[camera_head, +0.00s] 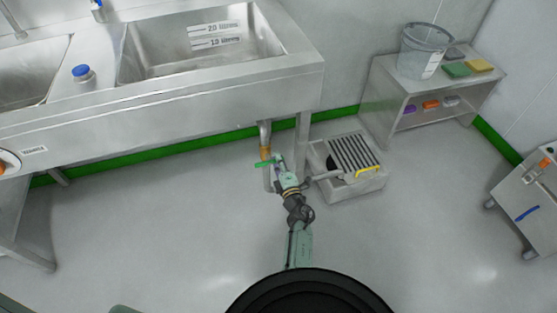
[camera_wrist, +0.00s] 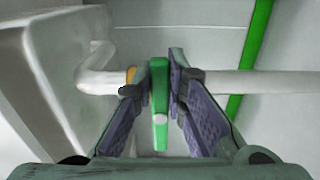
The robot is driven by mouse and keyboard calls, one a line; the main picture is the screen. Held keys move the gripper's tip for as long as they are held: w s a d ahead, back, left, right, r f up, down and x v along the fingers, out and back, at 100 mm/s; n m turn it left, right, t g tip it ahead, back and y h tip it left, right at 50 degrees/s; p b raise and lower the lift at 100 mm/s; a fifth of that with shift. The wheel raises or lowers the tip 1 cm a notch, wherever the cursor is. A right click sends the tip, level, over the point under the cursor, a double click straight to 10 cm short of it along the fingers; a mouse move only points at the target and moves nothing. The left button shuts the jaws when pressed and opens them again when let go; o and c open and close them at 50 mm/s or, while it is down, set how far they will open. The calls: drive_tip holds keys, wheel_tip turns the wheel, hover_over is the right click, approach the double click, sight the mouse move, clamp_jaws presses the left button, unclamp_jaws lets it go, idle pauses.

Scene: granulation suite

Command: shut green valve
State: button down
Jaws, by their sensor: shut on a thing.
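The green valve handle (camera_wrist: 159,104) stands between my gripper's two fingers in the wrist view, on a pale pipe (camera_wrist: 235,83) that runs across the picture. My gripper (camera_wrist: 158,95) is shut on the handle, with a purple-grey finger pad on each side. A brass-coloured fitting (camera_wrist: 131,76) shows just left of the handle. In the head view, the green handle (camera_head: 265,163) shows small below the sink's right end, beside the brass fitting (camera_head: 265,153) on the drain pipe. My gripper (camera_head: 280,166) reaches it there. The fingertips are too small to make out in that view.
The steel sink unit (camera_head: 250,92) stands above the valve, with a leg (camera_head: 302,135) close by. A floor drain box with a grate (camera_head: 350,190) lies right of my gripper. A low steel shelf (camera_head: 390,95) holds a clear bucket (camera_head: 424,50). The floor at left is clear.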

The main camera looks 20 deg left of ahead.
drive_tip(key=shift+a, duration=0.1)
drive_tip(key=c, duration=1.6)
unclamp_jaws()
drive_tip(key=v, duration=1.2)
